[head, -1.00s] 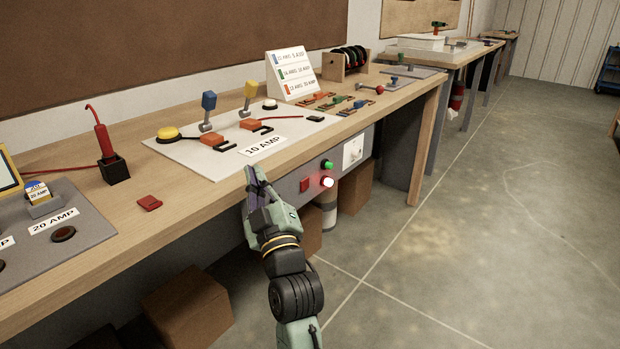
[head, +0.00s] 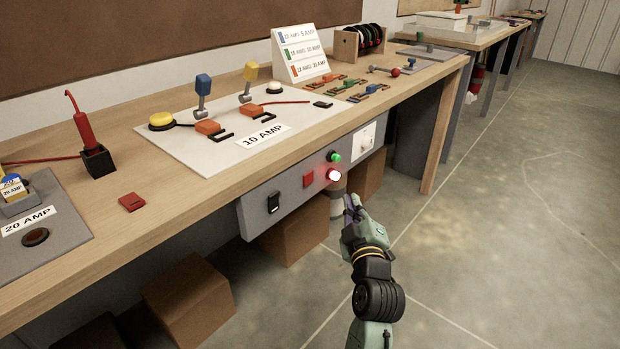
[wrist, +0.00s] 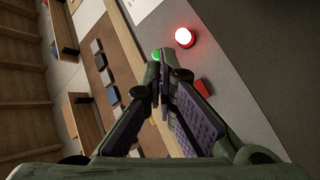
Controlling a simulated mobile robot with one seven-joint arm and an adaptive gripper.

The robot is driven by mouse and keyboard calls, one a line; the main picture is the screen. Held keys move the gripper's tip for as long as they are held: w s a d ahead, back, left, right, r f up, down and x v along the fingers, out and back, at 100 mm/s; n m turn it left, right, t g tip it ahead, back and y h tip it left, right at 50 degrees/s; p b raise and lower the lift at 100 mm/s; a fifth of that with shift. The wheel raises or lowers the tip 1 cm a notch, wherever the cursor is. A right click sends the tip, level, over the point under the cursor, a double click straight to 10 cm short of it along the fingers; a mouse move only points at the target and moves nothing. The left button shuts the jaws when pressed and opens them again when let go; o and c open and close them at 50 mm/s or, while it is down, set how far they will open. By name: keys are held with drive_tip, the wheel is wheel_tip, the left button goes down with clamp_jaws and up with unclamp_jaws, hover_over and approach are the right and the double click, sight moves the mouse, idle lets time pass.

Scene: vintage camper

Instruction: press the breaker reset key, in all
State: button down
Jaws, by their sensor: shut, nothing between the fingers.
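No label shows which is the breaker reset key. My gripper (head: 351,204) is shut and empty, below and right of the lamp in the head view, apart from the panel's controls. In the wrist view my gripper (wrist: 160,88) points near the red key (wrist: 204,87), with the lit lamp (wrist: 184,38) and green button (wrist: 156,54) beyond; contact cannot be told.
The wooden bench (head: 185,205) holds a white 10 AMP board (head: 185,152) with levers and a loose red block (head: 132,202). A white outlet (head: 363,140) is at the panel's right end. Cardboard boxes (head: 190,293) stand under the bench. The floor at right is clear.

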sight(309, 179)
drive_tip(key=shift+a, duration=0.1)
drive_tip(key=w+a+p, duration=0.4)
drive_tip(key=w+a, duration=0.1)
drive_tip(key=a, duration=0.2)
idle(0.4)
drive_tip(key=shift+w+a, duration=0.1)
drive_tip(key=shift+w, duration=0.1)
idle(1.1)
drive_tip(key=shift+w+a, duration=0.15)
drive_tip(key=shift+a, duration=0.1)
drive_tip(key=shift+w+a, duration=0.25)
drive_tip(key=shift+a, duration=0.05)
idle(0.9)
drive_tip(key=shift+s+d, duration=0.1)
drive_tip(key=shift+s+d+b, duration=0.4)
drive_tip(key=shift+d, duration=0.15)
